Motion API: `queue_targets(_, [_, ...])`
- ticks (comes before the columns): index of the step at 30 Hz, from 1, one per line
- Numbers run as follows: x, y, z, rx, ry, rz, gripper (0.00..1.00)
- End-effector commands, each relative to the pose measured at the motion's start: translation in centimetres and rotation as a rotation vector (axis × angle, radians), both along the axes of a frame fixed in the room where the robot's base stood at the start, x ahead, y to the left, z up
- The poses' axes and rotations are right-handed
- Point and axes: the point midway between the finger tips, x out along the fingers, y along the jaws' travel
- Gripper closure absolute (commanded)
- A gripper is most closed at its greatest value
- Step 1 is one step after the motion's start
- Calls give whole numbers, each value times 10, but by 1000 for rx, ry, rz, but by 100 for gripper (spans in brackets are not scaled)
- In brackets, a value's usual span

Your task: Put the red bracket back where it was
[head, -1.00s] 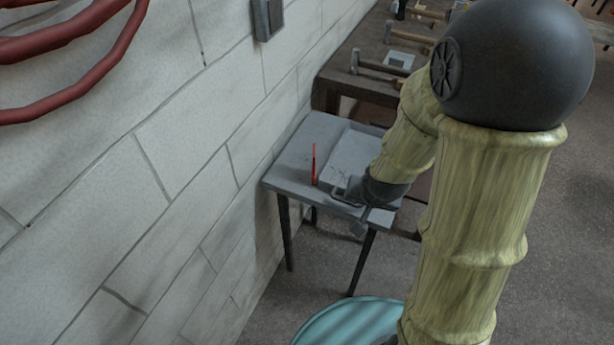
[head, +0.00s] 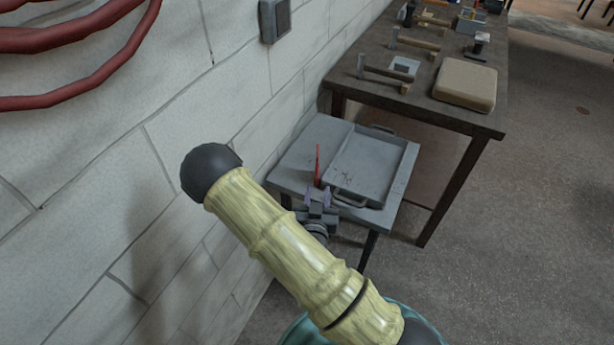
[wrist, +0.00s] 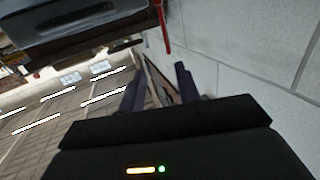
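The red bracket (head: 317,166) looks thin and stands upright on a small grey table (head: 306,152), just left of a grey tray. In the wrist view the red bracket (wrist: 161,25) shows at the top, ahead of the fingers, partly cut off by the frame edge. My gripper (head: 318,194) is at the table's front edge, just in front of the bracket. Its two fingers are spread with a gap between them, seen also in the wrist view (wrist: 160,72). Nothing is held. Whether a finger touches the bracket cannot be told.
The grey tray (head: 372,168) with handles covers the table's right part. A block wall (head: 240,110) runs close along the left. A dark workbench (head: 440,112) with hammers and a beige box (head: 465,82) stands behind. Floor at the right is clear.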

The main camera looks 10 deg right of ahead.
Motion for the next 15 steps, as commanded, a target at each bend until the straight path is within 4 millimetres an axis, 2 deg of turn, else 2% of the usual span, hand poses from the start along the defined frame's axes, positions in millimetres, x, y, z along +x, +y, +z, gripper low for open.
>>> queue_targets(4, [-3,6,4,-33,-50,38,67])
queue_targets(15, [3,5,5,-31,-51,36,67])
